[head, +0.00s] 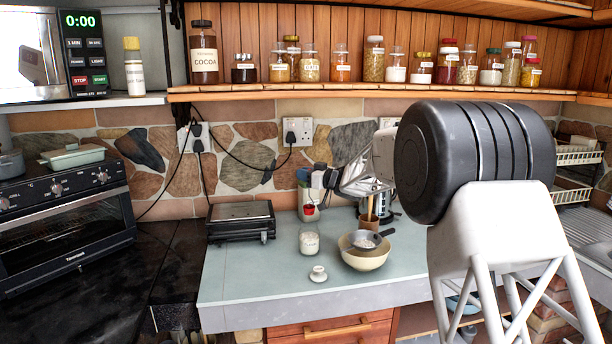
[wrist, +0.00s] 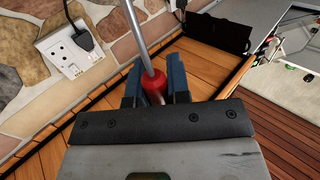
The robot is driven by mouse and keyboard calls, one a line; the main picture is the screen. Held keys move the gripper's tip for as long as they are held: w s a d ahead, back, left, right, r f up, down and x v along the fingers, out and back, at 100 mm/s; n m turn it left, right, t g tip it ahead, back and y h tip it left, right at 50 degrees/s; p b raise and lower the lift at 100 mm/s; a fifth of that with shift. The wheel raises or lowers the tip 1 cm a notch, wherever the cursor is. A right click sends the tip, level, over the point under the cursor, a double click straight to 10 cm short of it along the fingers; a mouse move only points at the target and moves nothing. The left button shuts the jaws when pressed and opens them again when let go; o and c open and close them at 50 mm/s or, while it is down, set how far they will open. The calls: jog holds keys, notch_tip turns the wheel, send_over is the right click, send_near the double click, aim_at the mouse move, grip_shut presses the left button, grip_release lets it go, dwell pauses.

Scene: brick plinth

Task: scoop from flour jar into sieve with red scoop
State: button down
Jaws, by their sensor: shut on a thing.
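My gripper (head: 329,179) is in the air at the back of the counter, above and behind the jar. In the wrist view its dark blue fingers (wrist: 156,82) are shut on the red part of the scoop (wrist: 153,88). A metal rod runs on from this red part and leaves the top of that view, so the scoop's far end is hidden there. The open glass flour jar (head: 309,241) stands on the counter with pale contents. Its white lid (head: 318,274) lies in front. The sieve (head: 363,240) rests over a cream bowl (head: 366,260) to the right, with something pale inside.
A black grill (head: 241,222) stands left of the jar. A utensil pot (head: 369,221) is behind the sieve. Sockets (head: 297,131) with plugs and hanging cables are on the stone wall. A shelf (head: 370,94) of jars runs above. The counter's front left is clear.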

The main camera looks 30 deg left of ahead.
aim_at(305, 211)
jog(key=shift+f, duration=7.2)
jog(key=shift+r, duration=0.1)
jog(key=shift+r, duration=6.1)
jog(key=shift+d, duration=0.15)
